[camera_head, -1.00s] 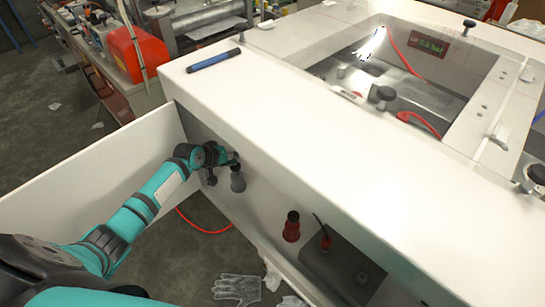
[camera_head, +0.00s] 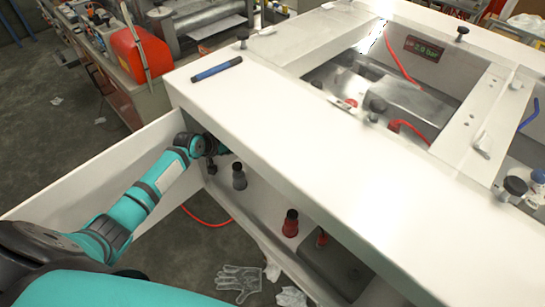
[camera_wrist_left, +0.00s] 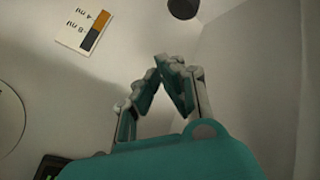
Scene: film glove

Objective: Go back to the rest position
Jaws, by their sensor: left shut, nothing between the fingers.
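My left gripper (camera_head: 218,146) is at the end of the teal arm, inside the open bay below the white worktop (camera_head: 270,110). It is partly hidden in shadow beneath the worktop's front edge. In the left wrist view the fingers (camera_wrist_left: 163,62) come together at the tips, with nothing seen between them. My right gripper is not seen.
A white panel (camera_head: 95,165) stands left of the bay, close to my left arm. A glove (camera_head: 239,280) lies on the floor. A blue pen (camera_head: 216,69) lies on the worktop.

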